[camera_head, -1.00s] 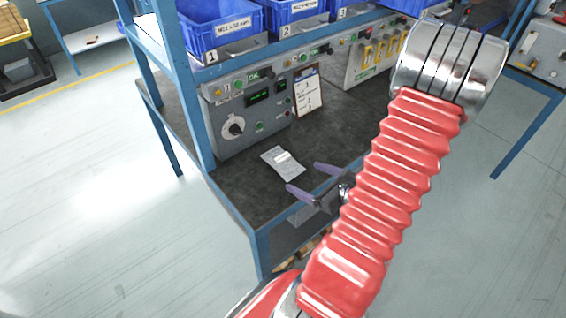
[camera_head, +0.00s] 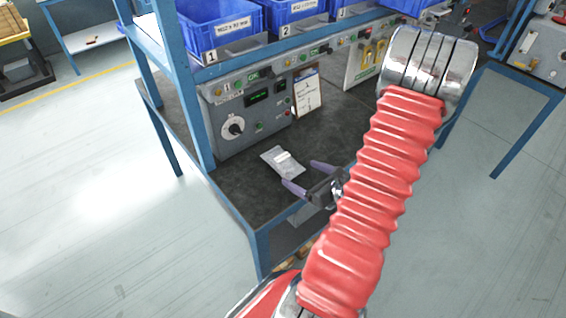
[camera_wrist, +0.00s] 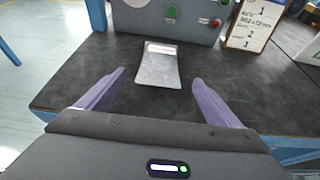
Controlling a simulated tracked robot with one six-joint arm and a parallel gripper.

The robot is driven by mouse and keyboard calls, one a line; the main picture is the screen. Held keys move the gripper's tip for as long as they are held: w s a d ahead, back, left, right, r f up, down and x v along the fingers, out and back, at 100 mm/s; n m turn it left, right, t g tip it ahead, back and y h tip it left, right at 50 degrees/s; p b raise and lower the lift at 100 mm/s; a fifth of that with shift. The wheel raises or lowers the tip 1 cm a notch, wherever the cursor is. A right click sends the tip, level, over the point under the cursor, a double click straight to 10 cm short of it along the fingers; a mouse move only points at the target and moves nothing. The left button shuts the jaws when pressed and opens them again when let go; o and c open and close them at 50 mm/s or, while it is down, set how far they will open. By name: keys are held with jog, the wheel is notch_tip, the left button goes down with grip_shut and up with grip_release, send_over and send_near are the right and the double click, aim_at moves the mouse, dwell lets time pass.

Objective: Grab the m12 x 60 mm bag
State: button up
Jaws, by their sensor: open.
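A small grey bag (camera_head: 282,162) with a white label lies flat on the dark bench top (camera_head: 330,125); its print is too small to read. It also shows in the wrist view (camera_wrist: 159,66), ahead of my gripper and centred between the finger lines. My gripper (camera_head: 308,176) is open, with two purple fingers spread apart. In the wrist view the gripper (camera_wrist: 158,85) has nothing between its fingers except bench surface and the bag's near end close to the fingertips. The fingers do not touch the bag.
A grey control box (camera_head: 245,110) with dial and buttons stands behind the bag. A clipboard (camera_head: 307,92) leans beside it. Blue numbered bins (camera_head: 225,35) sit on the shelf above. A blue post (camera_head: 190,90) rises at the bench's left edge.

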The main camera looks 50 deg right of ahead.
aim_at(294, 170)
jog(key=shift+x, duration=2.15)
jog(key=shift+w, duration=0.15)
jog(key=shift+r+x, duration=0.1)
jog(key=shift+x, duration=1.15)
jog(key=shift+r+x, duration=0.15)
jog(key=shift+x, duration=1.1)
jog(key=c, duration=1.6)
jog(key=shift+r, duration=0.15)
